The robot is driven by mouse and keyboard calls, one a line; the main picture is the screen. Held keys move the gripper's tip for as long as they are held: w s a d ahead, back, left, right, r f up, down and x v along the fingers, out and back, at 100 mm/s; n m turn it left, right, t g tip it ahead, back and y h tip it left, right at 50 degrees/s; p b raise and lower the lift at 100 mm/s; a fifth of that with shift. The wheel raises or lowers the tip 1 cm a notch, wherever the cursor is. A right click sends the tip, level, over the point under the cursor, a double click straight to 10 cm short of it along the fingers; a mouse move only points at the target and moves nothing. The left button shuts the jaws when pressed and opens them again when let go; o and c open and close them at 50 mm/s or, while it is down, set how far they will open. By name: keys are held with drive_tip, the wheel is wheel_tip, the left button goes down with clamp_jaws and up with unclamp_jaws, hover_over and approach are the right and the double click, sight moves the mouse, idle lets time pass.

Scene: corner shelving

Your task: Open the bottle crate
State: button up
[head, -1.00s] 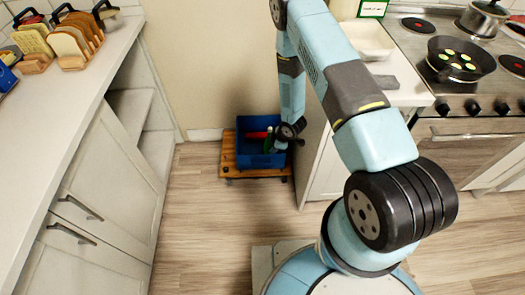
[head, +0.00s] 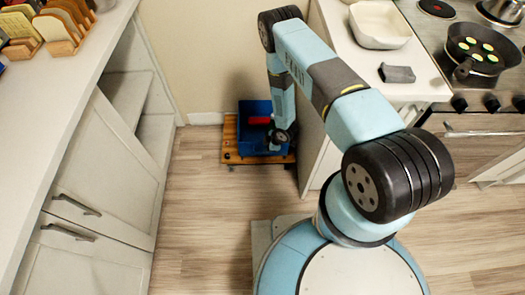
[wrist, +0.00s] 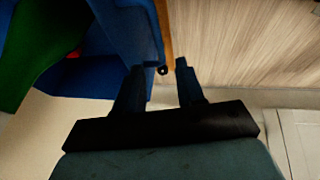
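The blue bottle crate (head: 250,146) sits on a low wooden dolly (head: 230,151) on the floor against the back wall. A red bottle (head: 258,121) shows inside it. In the wrist view the crate's blue side (wrist: 128,28) fills the upper left, with a green bottle (wrist: 32,50) and part of the red one (wrist: 88,55). My gripper (wrist: 160,80) is open and I see nothing held. Its left finger overlaps the crate's side in the picture; the right one is over the floor. I cannot tell whether either touches. In the head view my arm's end hides part of the crate's right side.
A white cabinet and counter (head: 404,96) stand close to the right of the crate. Cabinets with an open shelf (head: 125,100) run along the left. The wooden floor (head: 200,205) in front of the crate is clear. A stove with a pan (head: 480,55) is at the right.

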drive_tip(key=shift+x, duration=2.9)
drive_tip(key=shift+c, duration=0.4)
clamp_jaws()
drive_tip(key=shift+d, duration=0.15)
drive_tip(key=shift+s, duration=0.15)
